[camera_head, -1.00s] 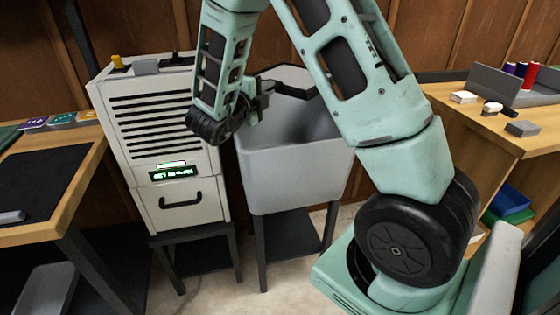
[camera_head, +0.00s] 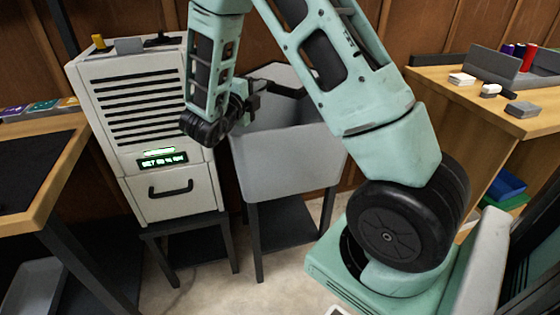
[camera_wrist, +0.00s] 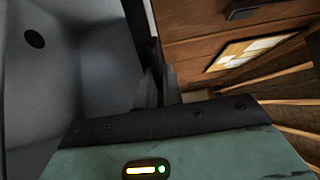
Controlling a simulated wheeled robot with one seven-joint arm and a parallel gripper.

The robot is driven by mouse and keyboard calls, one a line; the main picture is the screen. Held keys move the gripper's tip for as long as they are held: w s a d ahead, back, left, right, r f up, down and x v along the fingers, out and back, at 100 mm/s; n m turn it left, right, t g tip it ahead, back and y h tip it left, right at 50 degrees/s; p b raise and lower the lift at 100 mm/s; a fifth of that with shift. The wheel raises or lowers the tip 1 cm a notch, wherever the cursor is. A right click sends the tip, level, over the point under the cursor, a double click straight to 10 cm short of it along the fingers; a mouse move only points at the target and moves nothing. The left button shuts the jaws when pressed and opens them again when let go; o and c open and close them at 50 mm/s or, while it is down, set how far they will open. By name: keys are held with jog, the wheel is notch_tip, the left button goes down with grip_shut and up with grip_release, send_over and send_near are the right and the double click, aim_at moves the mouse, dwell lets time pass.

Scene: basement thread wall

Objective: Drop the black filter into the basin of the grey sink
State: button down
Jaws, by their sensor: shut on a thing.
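My gripper (camera_head: 256,92) is shut on the black filter (camera_head: 286,90), which shows as a thin dark bar over the top of the grey sink (camera_head: 290,165). In the wrist view the filter (camera_wrist: 137,35) is a narrow black strip, seen nearly edge-on, beyond the two fingertips (camera_wrist: 157,88). The sink's basin (camera_wrist: 60,100) fills the left of that view, with a dark round drain hole (camera_wrist: 34,39). The filter is near the basin's edge in that view; its exact height above the basin cannot be told. My arm hides part of the sink's right side in the head view.
A pale vented cabinet (camera_head: 145,110) with a lit green display stands close left of the sink. A wooden table (camera_head: 45,190) is at far left. A wooden bench (camera_head: 470,110) with spools and small blocks is at right. Wood panelling is behind.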

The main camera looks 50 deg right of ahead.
jog(key=c, duration=1.5)
grip_release()
jog(key=shift+o, duration=0.2)
jog(key=shift+a, duration=0.15)
jog(key=v, duration=1.7)
jog(key=shift+w, duration=0.1)
